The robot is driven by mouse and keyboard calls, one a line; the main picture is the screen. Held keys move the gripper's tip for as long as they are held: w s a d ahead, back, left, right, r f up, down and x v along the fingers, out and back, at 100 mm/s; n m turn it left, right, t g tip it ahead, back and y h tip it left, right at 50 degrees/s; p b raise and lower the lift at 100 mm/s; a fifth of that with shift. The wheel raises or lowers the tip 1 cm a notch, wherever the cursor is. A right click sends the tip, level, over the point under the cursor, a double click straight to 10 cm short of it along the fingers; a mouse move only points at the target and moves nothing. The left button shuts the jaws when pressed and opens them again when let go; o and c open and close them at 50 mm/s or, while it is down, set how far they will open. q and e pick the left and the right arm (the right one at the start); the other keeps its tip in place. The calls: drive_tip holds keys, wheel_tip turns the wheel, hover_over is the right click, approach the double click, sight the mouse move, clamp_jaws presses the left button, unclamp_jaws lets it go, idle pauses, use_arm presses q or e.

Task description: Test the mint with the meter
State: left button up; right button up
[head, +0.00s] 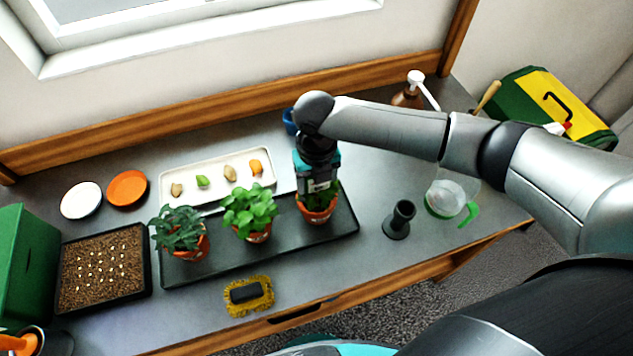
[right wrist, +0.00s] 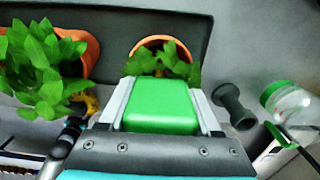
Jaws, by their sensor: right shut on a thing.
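My right gripper (head: 318,188) is shut on a green block-shaped body, which I take to be the meter (right wrist: 160,106). It is over the right-hand potted plant (head: 318,208), whose lobed leaves (right wrist: 172,62) show just beyond the meter in the right wrist view. The meter's lower end is hidden, so I cannot tell whether it touches the soil. A bright green broad-leaved plant (head: 249,208) stands in the middle of the black tray (head: 280,246), and a darker plant (head: 179,230) at its left. I cannot tell for sure which is the mint.
A black stand (head: 398,220) and a clear green-handled jug (head: 447,200) are right of the tray. A white tray (head: 198,168) with several small items lies behind. A seed tray (head: 103,312) is left, and a yellow brush (head: 249,296) in front.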

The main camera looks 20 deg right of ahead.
drive_tip(key=o, duration=1.5)
drive_tip(key=shift+r, duration=0.1)
wheel_tip(320, 180, up, 15)
drive_tip(key=shift+r+p, duration=0.1)
drive_tip(key=shift+p, duration=0.3)
